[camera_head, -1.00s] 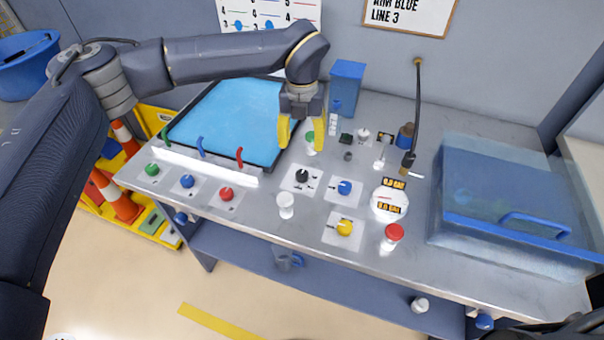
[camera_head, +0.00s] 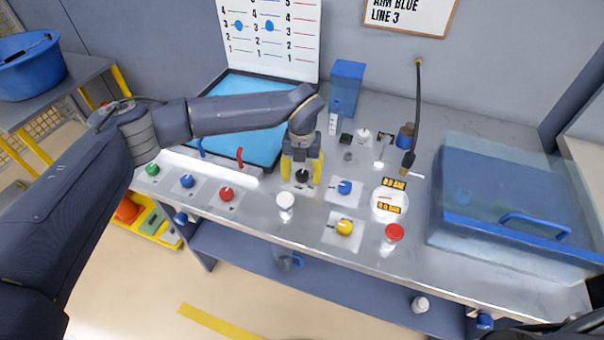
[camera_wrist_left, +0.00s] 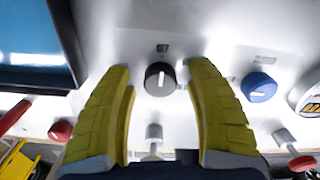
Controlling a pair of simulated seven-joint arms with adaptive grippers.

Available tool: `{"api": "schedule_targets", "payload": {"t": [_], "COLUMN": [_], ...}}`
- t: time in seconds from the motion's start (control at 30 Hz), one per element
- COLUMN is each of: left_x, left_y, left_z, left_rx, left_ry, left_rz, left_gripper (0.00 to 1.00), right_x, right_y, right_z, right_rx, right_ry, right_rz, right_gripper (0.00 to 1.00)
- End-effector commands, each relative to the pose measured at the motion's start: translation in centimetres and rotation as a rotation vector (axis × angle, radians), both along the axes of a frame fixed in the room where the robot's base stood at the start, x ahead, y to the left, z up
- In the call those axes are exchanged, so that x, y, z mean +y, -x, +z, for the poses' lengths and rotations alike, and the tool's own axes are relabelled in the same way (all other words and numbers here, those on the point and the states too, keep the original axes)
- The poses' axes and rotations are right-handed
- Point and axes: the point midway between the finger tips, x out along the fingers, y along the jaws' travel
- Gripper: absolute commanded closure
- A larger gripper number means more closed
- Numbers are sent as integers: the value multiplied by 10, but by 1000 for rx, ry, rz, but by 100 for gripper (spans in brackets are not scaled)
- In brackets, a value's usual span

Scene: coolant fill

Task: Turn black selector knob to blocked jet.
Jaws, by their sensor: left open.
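The black selector knob (camera_head: 302,175) sits on a pale plate on the bench, with a white pointer mark on its top. In the left wrist view the black knob (camera_wrist_left: 160,79) lies between and just beyond the yellow fingertips, its white mark running nearly straight up the picture. My left gripper (camera_head: 301,178) is open above the knob, one finger on each side of it; it also shows in the left wrist view (camera_wrist_left: 162,75). No contact between fingers and knob is visible. The plate's labels are too small to read. My right gripper is not in view.
A blue knob (camera_head: 344,187) is right of the black one, a yellow knob (camera_head: 344,227) nearer the front, a red knob (camera_head: 226,194) to the left. A white-capped post (camera_head: 285,201) stands close in front. A blue tray (camera_head: 262,134) lies behind left.

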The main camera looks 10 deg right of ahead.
Motion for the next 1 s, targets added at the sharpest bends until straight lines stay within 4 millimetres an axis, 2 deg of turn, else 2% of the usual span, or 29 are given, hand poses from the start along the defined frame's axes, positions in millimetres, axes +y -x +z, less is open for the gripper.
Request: {"api": "schedule_targets", "payload": {"t": [0.33,0.8,1.0], "left_x": [0,0,0], "left_y": [0,0,0], "left_z": [-1,-1,-1], "left_rx": [0,0,0], "left_ry": [0,0,-1], "left_rz": [0,0,-7], "left_gripper": [45,99,100], "right_x": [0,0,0], "right_y": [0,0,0], "right_z": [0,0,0], "right_rx": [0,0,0], "right_ry": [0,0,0], "right_rz": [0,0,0], "right_gripper": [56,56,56]}}
